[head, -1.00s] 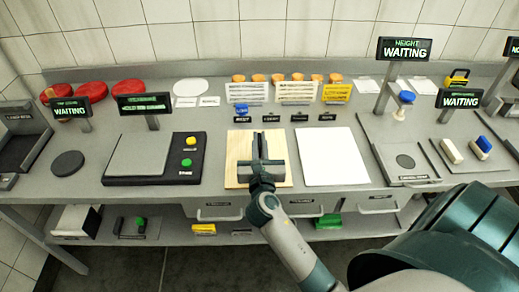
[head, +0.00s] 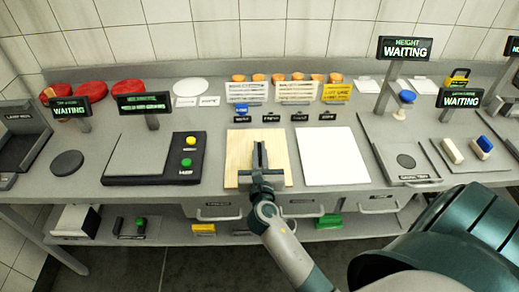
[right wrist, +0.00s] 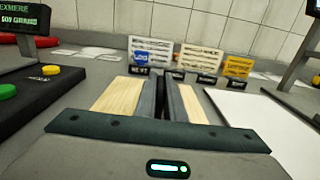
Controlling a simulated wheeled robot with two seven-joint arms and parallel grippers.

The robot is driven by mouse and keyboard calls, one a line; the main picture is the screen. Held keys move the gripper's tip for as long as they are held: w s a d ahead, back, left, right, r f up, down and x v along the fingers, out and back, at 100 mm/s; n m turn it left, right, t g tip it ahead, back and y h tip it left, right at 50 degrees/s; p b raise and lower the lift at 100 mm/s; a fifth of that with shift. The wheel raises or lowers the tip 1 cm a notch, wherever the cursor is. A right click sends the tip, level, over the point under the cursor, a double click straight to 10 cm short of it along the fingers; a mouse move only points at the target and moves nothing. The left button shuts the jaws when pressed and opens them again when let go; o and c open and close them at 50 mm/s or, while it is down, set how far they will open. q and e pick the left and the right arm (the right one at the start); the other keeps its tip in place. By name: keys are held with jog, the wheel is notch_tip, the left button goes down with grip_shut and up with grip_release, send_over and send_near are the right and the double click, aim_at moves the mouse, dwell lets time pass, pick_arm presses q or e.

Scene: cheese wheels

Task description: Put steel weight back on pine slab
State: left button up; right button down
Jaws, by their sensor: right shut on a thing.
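The pine slab (head: 238,150) lies flat at the middle of the bench, and its pale wood shows on both sides of my fingers in the right wrist view (right wrist: 118,97). My right gripper (head: 259,147) is over the slab, its fingers pointing to the back of the bench. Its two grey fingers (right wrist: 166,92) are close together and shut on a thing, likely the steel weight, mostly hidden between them. I cannot tell whether that thing touches the slab. My left gripper is not in view.
A white sheet (head: 333,157) lies right of the slab. A dark scale (head: 140,158) with yellow and green buttons stands to the left. Small black labels and cards (head: 296,93) stand behind. A height gauge (head: 406,160) is farther right.

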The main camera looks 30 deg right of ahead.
jog(key=c, duration=1.8)
grip_release()
jog(key=shift+c, duration=0.2)
jog(key=shift+r, duration=0.15)
jog(key=shift+s+a, duration=0.3)
jog(key=shift+s, duration=0.25)
jog(key=b+v, duration=0.2)
jog(key=v, duration=0.7)
jog(key=shift+s+a+b, duration=0.15)
jog(key=shift+b, duration=0.15)
jog(key=shift+s+a, duration=0.4)
jog(key=shift+s, duration=0.2)
